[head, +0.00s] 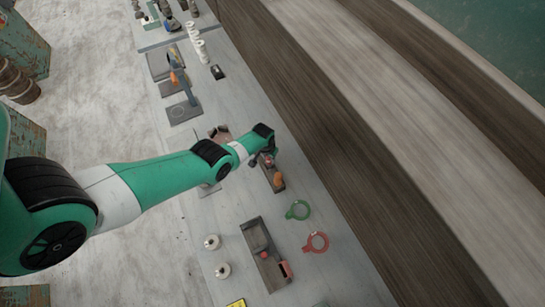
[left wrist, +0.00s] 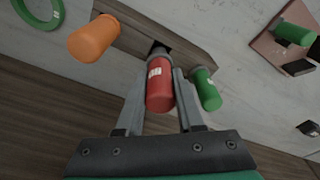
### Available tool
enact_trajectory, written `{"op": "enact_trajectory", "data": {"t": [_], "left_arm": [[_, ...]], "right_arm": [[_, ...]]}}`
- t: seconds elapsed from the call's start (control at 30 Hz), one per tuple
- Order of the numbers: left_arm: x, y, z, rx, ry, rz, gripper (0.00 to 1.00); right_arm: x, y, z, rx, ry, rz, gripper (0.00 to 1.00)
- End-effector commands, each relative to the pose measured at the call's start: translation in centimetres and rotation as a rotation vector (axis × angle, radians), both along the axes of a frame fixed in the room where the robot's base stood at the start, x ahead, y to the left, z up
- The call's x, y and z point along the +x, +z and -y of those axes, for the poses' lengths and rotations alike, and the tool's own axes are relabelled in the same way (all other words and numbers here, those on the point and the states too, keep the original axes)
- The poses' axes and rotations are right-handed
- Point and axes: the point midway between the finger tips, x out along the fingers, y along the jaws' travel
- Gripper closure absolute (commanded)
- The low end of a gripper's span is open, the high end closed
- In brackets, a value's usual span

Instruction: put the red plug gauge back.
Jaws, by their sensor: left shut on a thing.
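My left gripper (left wrist: 160,88) is shut on the red plug gauge (left wrist: 160,84), a red cylinder with a white label and a grey end. It holds the gauge over a brown block (left wrist: 135,42), which also shows in the head view (head: 270,170). The gauge's grey end is at a dark opening in the block; I cannot tell whether it is inside. An orange plug gauge (left wrist: 93,42) stands at the left of the block, also seen in the head view (head: 279,179). A green plug gauge (left wrist: 208,92) is right of the red one. My right gripper is out of view.
A green ring (head: 298,210) and a red ring (head: 316,242) lie on the grey bench near the block. A dark tray (head: 250,232) holds reddish pieces. Two white spool-like parts (head: 212,241) stand left of it. A wooden surface (head: 350,150) runs along the right.

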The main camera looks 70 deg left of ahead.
Motion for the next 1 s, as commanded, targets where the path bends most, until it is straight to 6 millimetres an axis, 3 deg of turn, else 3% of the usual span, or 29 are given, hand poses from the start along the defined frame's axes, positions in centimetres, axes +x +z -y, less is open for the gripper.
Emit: {"op": "enact_trajectory", "data": {"t": [0.03,0.1,0.37,0.67,0.7,0.83,1.0], "left_arm": [[-0.1,-2.0,0.0,0.0,0.001,0.0,1.0],[-0.1,-3.0,0.0,0.0,0.001,0.0,1.0],[-0.1,-2.7,0.0,0.0,0.001,0.0,1.0],[-0.1,-3.7,0.0,0.0,0.001,0.0,1.0],[-0.1,-3.6,0.0,-0.001,0.001,-0.001,0.6],[-0.1,-3.5,0.0,-0.001,0.001,-0.001,0.37],[-0.1,-3.5,0.0,-0.001,0.001,-0.001,0.34]], "right_arm": [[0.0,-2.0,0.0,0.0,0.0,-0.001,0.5],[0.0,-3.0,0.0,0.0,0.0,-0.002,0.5],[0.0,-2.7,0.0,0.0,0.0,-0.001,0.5],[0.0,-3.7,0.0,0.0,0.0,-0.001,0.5],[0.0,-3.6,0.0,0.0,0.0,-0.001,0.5],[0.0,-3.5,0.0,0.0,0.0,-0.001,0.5],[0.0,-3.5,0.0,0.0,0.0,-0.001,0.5]]}}
